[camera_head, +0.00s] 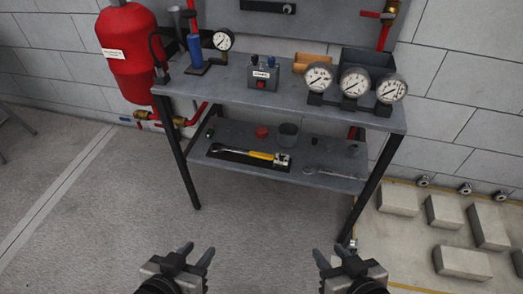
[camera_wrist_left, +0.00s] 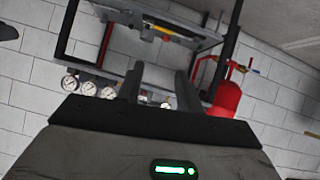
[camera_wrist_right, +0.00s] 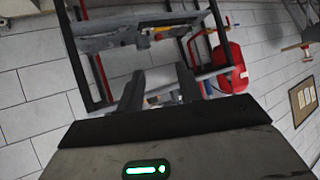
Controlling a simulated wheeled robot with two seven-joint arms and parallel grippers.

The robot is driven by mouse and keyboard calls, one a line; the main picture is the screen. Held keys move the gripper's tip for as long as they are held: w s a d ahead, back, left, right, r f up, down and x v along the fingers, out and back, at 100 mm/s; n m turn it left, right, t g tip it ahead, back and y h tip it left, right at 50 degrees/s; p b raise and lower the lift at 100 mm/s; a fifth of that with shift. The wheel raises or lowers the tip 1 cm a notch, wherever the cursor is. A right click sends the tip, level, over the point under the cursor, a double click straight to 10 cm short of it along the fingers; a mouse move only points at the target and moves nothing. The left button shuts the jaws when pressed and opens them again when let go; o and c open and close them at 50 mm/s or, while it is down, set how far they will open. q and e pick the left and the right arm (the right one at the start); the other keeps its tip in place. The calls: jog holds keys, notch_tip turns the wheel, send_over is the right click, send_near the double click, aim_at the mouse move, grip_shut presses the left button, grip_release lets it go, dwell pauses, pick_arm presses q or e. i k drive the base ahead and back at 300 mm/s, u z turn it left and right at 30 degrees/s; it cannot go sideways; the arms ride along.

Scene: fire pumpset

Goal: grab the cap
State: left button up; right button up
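A small red round piece (camera_head: 262,132), which looks like a cap, sits on the lower shelf (camera_head: 225,128) of the metal workbench in the head view. My left gripper (camera_head: 197,252) is open and empty, in front of the bench at the lower left. My right gripper (camera_head: 331,254) is open and empty, in front of the bench at the lower right. Both are well apart from the shelf. Both wrist views show spread fingers with nothing between them.
A grey cup (camera_head: 288,136), a yellow-handled tool (camera_head: 255,154) and a wrench (camera_head: 335,174) share the lower shelf. The upper shelf (camera_head: 230,84) overhangs it, carrying gauges (camera_head: 354,83) and a control box (camera_head: 263,77). Bench legs (camera_head: 177,155) flank it. Floor in front is clear; blocks (camera_head: 462,262) lie right.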

aim_at(262, 132)
jog(key=z, duration=0.3)
jog(key=k, duration=0.4)
jog(key=u, duration=1.6)
jog(key=i, duration=0.95)
jog(key=z, duration=0.35)
jog(key=i, duration=1.15)
jog(key=z, duration=0.95)
